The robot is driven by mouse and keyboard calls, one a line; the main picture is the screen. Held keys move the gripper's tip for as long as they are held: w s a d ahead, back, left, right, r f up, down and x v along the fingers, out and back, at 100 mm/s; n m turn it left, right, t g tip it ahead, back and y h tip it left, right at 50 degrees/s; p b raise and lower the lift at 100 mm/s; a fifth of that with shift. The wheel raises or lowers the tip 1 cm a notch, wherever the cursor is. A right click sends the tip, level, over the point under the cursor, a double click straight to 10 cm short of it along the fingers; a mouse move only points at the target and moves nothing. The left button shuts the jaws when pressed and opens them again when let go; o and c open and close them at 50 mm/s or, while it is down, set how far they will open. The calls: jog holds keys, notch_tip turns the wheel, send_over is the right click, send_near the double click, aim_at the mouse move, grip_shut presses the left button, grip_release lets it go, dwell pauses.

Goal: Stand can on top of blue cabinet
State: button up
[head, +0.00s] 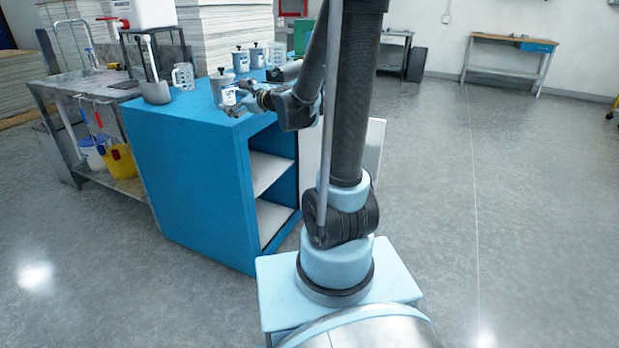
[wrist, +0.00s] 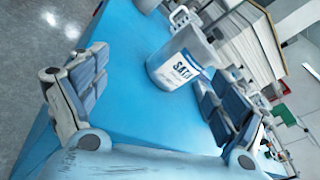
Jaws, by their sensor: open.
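The blue cabinet (head: 190,175) stands left of my arm, with its shelves open on the right side. A grey metal can (head: 220,82) with a dark knob and a white label stands upright on its top near the front. My gripper (head: 238,101) is open just beside this can, low over the cabinet top. In the wrist view a can (wrist: 180,57) with a SATA label stands on the blue top (wrist: 130,70), beyond the open fingers (wrist: 153,72) and nearer the right one. Nothing is held. Whether a finger touches the can is unclear.
Two similar cans (head: 241,61) stand farther back. A clear jug (head: 183,77) and a grey pot with an upright handle (head: 156,92) stand at the cabinet top's left. A sink bench (head: 60,84) with buckets (head: 122,161) adjoins it. Floor at right is clear.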

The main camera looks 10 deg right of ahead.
jog(key=s+d+f+n+g+h, duration=0.3)
jog(key=s+d+f+n, duration=0.2)
jog(key=s, duration=0.6)
jog(key=s+d+f+n+g+h, duration=0.3)
jog(key=s+d+f+n, duration=0.3)
jog(key=s+d+n, duration=0.3)
jog(key=s+d+f+n+g+h, duration=0.4)
jog(key=s+d+f+n, duration=0.2)
jog(key=s, duration=0.9)
jog(key=shift+s+d+n+g, duration=0.2)
jog(key=shift+d+n+g, duration=0.2)
jog(key=shift+n, duration=0.7)
jog(key=shift+f, duration=0.1)
